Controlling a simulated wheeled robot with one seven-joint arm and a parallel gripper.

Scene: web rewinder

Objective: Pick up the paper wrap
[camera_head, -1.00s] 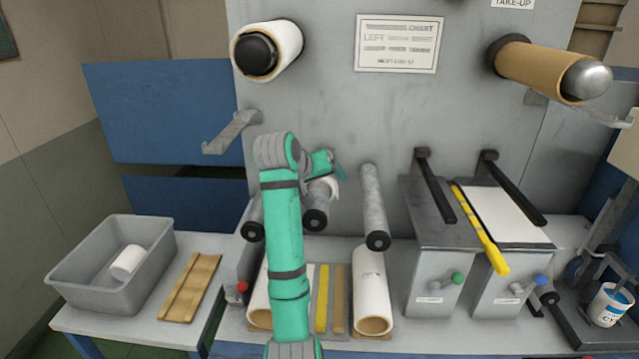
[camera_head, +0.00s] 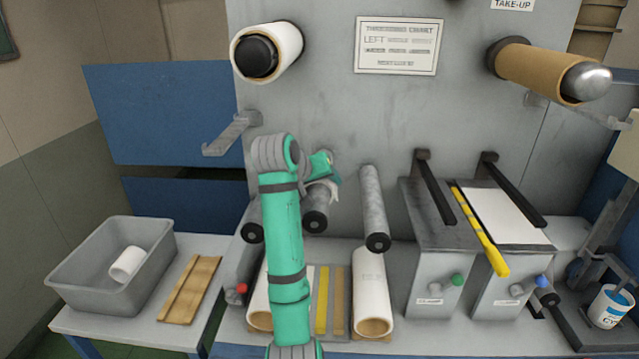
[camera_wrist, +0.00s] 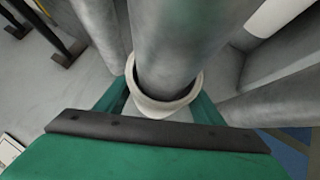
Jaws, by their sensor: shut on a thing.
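The paper wrap (camera_head: 328,191) is a small white, loose band around a grey roller (camera_head: 315,221) on the machine's front. In the wrist view the wrap (camera_wrist: 148,104) shows as an off-white ring around the grey roller (camera_wrist: 170,45). My gripper (camera_head: 324,170) is at the wrap behind my green arm. In the wrist view its green fingers (camera_wrist: 160,108) lie on both sides of the ring, shut on it. Part of the wrap is hidden by the roller and fingers.
More rollers (camera_head: 374,205) stick out close on both sides. White rolls (camera_head: 371,290) lie below. A grey bin (camera_head: 108,275) with a white roll (camera_head: 127,263) stands on the left table. Metal boxes (camera_head: 437,285) stand at right.

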